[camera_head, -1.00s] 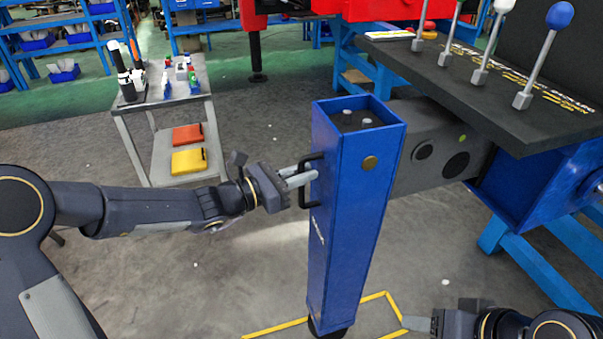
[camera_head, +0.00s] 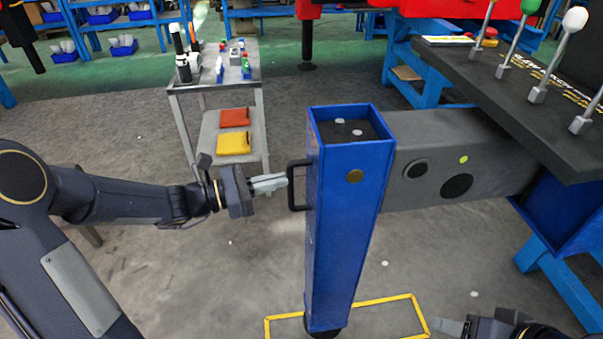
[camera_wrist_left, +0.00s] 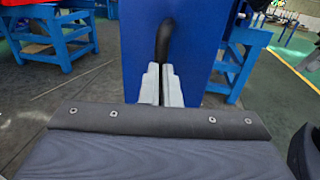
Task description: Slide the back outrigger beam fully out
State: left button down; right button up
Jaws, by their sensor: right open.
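The back outrigger beam (camera_head: 425,190) is a grey box beam coming out of a blue frame at the right. Its outer end carries an upright blue leg (camera_head: 340,220). A black loop handle (camera_head: 291,190) is on the leg's left face; it also shows in the left wrist view (camera_wrist_left: 165,40). My left gripper (camera_head: 283,182) has its fingers close together with the tips at the handle's upright bar; its fingers also show in the left wrist view (camera_wrist_left: 161,84). The bar runs down between the tips, partly hidden. My right gripper (camera_head: 452,326) is cut off at the bottom right, away from the beam.
A black lever deck (camera_head: 545,110) overhangs the beam at the right. A yellow floor outline (camera_head: 378,300) surrounds the leg's foot. A grey cart (camera_head: 222,82) with tools and red and yellow cases stands behind left. Bare floor lies between cart and leg.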

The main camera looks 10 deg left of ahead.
pick_arm(q)
jog(key=c, duration=2)
grip_release()
jog(key=shift+w+a, duration=0.25)
jog(key=shift+a, duration=0.2)
jog(key=shift+c, duration=0.2)
jog(key=shift+o, duration=2.5)
jog(key=shift+d, duration=0.1)
jog(key=shift+o, duration=0.2)
jog(key=shift+d, duration=0.6)
jog(key=v, duration=0.7)
jog(key=shift+a+b, duration=0.4)
jog(key=shift+s, duration=0.1)
